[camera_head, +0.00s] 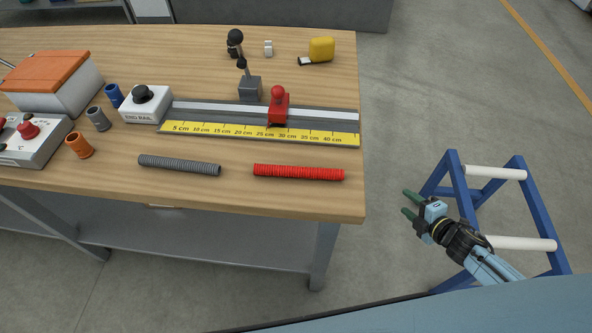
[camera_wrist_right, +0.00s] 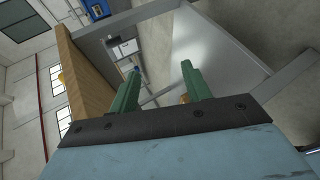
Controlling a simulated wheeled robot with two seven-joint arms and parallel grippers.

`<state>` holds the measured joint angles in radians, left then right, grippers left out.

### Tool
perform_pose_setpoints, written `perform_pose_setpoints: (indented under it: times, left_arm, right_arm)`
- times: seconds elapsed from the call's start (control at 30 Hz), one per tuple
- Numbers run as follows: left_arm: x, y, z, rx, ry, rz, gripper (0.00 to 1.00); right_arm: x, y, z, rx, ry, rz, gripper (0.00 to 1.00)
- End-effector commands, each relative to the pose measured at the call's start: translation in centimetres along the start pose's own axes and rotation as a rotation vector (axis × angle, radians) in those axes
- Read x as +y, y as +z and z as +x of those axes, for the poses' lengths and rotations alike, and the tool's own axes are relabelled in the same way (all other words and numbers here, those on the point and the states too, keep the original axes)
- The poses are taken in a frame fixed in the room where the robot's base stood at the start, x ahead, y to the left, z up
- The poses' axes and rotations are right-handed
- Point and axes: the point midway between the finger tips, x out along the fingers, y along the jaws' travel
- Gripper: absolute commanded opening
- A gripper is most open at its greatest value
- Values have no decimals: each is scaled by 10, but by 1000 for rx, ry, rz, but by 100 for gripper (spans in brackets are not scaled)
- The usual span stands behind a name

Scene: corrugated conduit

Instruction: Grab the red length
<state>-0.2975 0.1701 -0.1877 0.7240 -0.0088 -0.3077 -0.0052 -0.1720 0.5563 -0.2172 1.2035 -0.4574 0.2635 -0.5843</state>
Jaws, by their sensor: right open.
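The red corrugated length (camera_head: 298,172) lies flat on the wooden table (camera_head: 220,193), near its front right corner, roughly parallel to the front edge. My right gripper (camera_head: 407,203) is off the table's right side, to the right of the red length and apart from it. Its green fingers are spread and empty, and they also show open in the right wrist view (camera_wrist_right: 158,88). The red length cannot be made out in the right wrist view. My left gripper is not in view.
A grey corrugated length (camera_head: 180,165) lies left of the red one. Behind them is a measuring rail with a yellow scale (camera_head: 260,133) and a red stop (camera_head: 277,107). A blue stand with white bars (camera_head: 497,243) is beside my right arm.

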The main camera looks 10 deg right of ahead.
Motion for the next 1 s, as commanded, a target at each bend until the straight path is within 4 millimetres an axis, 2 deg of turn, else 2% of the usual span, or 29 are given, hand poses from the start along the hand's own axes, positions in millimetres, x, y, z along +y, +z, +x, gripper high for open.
perform_pose_setpoints:
  times: [0.03,0.1,0.2,0.3,0.4,0.5,0.57,0.67,1.0]
  left_arm:
    - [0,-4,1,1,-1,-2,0]
    - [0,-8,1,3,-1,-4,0]
    - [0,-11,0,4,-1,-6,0]
    - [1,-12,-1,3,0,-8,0]
    - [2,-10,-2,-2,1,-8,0]
    - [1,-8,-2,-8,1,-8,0]
    - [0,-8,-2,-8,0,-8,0]
    - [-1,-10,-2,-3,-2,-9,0]
    - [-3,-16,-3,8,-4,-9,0]
  right_arm:
    - [66,-8,4,114,122,-257,48]
    - [134,-35,-4,260,274,-602,48]
    - [197,-79,-32,443,471,-1058,48]
    - [226,-115,-64,593,631,-1428,48]
    - [236,-137,-89,704,746,-1689,48]
    - [238,-148,-106,773,817,-1842,48]
    - [237,-153,-110,796,840,-1887,48]
    - [236,-164,-106,807,856,-1914,48]
    - [225,-212,-72,803,853,-1909,48]
